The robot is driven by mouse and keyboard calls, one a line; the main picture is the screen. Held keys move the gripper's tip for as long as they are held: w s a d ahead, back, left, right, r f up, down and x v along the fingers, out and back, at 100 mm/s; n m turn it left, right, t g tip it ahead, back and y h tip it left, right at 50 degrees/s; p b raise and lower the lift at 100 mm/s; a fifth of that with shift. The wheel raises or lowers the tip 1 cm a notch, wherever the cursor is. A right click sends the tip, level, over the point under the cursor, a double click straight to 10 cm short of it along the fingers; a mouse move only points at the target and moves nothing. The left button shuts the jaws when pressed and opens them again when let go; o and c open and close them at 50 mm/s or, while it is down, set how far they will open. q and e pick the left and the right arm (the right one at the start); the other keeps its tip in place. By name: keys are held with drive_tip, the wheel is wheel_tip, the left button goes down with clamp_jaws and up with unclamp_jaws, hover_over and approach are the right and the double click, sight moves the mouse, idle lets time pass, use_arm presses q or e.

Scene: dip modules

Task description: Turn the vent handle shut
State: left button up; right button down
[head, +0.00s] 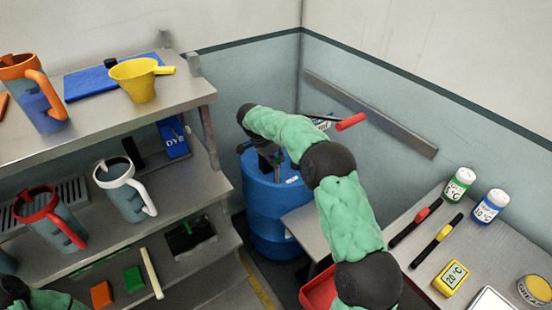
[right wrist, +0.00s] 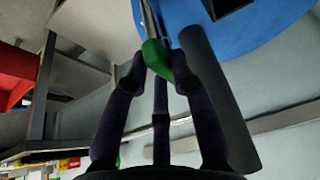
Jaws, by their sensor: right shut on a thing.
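A blue drum (head: 270,215) stands in the corner behind the shelves and the side table. My right arm reaches over it, and the dark right gripper (head: 272,160) is low at its top, partly hidden by the arm. In the right wrist view the fingers of my right gripper (right wrist: 158,72) are closed around a green handle (right wrist: 155,56), which looks to be the vent handle, on a thin metal stem. The blue drum top (right wrist: 255,45) is behind it. The handle is hidden in the head view. My left gripper is out of view.
A black rod with a red grip (head: 350,121) sticks out right of my right arm. A dark cylinder (right wrist: 215,95) is close beside the fingers. Shelves with jugs (head: 125,188) stand left; a metal table (head: 425,250) with bottles and pens stands right.

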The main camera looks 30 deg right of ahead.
idle(0.4)
drive_tip(key=c, duration=1)
unclamp_jaws()
drive_tip(key=shift+c, duration=0.2)
drive_tip(key=shift+r, duration=0.1)
drive_tip(key=v, duration=1.1)
drive_tip(key=shift+a+r, duration=0.15)
drive_tip(key=shift+r, duration=0.25)
